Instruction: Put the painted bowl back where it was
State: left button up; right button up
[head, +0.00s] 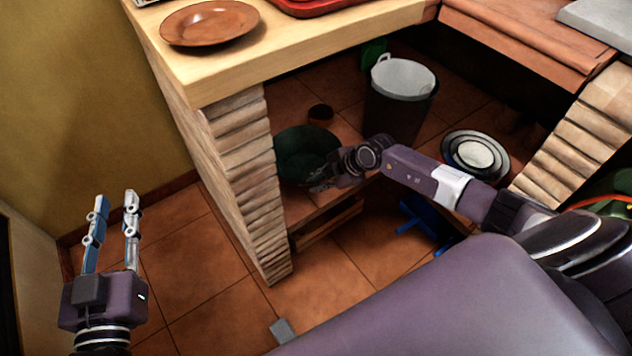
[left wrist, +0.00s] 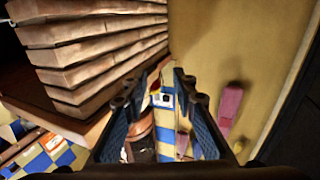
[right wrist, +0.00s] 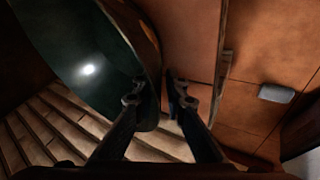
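The painted bowl, which I take to be the dark green bowl (head: 303,150), is under the counter beside the brick pillar. My right gripper (head: 318,184) is at its near right rim. In the right wrist view the bowl (right wrist: 95,55) fills the upper left, with a bright glint on it. There the fingers of my right gripper (right wrist: 158,95) are close together, one on each side of its rim. I cannot tell whether the bowl rests on anything. My left gripper (head: 115,205) is open and empty, pointing up left of the pillar; it also shows in the left wrist view (left wrist: 157,85).
The brick pillar (head: 235,180) stands just left of the bowl. A brown plate (head: 210,22) lies on the counter (head: 285,55). A grey bin (head: 400,95), a small brown bowl (head: 320,115) and stacked plates (head: 475,155) are under the counter.

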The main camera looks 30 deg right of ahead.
aim_at(324, 178)
jog(key=shift+o, duration=0.7)
jog(key=shift+r, duration=0.15)
